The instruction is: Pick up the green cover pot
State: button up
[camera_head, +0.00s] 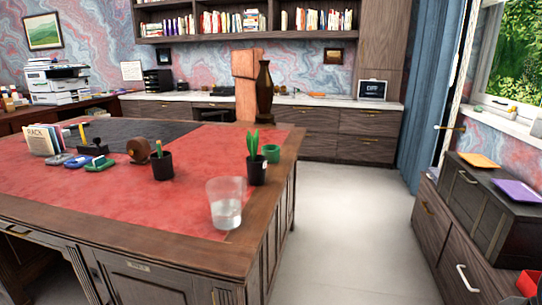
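The green cover pot (271,154) is a small round green pot at the right side of the leather-topped desk (200,185). It stands upright, just right of and behind a black pot with a green plant (257,171). The plant pot seems to overlap its left edge in the picture; I cannot tell whether they touch. My gripper is not in view.
A clear glass with liquid (226,203) stands near the desk's front right corner. A tall dark vase (264,92) stands behind the pot. A black pencil pot (162,166) and a tape dispenser (138,150) are left. Open floor (345,215) lies right of the desk.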

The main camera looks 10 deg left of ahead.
aim_at(271, 154)
jog(key=u, duration=0.4)
jog(key=i+l+u, duration=0.55)
jog(key=u, duration=0.15)
jog(key=i, duration=0.15)
